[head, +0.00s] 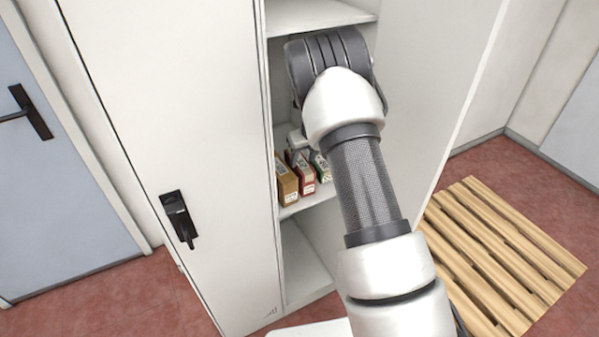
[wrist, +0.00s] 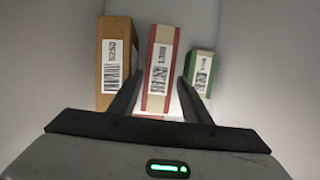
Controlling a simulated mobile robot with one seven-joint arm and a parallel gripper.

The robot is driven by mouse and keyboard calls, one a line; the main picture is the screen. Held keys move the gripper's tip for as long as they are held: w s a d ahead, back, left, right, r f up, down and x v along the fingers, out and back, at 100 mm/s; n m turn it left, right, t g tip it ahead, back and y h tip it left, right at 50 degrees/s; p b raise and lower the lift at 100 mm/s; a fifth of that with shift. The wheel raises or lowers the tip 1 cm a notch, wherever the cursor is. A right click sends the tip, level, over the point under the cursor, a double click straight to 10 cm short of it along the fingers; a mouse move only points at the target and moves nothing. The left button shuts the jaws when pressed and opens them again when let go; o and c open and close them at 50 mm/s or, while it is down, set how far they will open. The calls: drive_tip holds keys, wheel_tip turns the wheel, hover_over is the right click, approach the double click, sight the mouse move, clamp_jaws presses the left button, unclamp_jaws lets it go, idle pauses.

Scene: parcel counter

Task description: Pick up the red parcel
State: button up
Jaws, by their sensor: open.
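The red parcel (wrist: 160,96) stands upright in the middle of a row of three in the wrist view, with a pale front, red edges and a white barcode label. In the head view it shows on a cabinet shelf (head: 306,181), partly hidden by my arm. My gripper (wrist: 160,79) is open, with one finger on each side of the red parcel. The left finger lies between it and the brown parcel, the right finger between it and the green parcel. I cannot tell whether the fingers touch it. In the head view the gripper (head: 299,150) is mostly hidden.
A brown parcel (wrist: 115,68) stands close on the left and a smaller green parcel (wrist: 201,73) on the right. A wooden pallet (head: 500,255) lies on the red floor.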

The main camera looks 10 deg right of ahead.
sight(301, 162)
drive_tip(key=x, duration=0.6)
drive_tip(key=shift+w+a+f, duration=0.1)
drive_tip(key=shift+w+f, duration=0.1)
drive_tip(key=shift+r, duration=0.1)
drive_tip(key=c, duration=0.9)
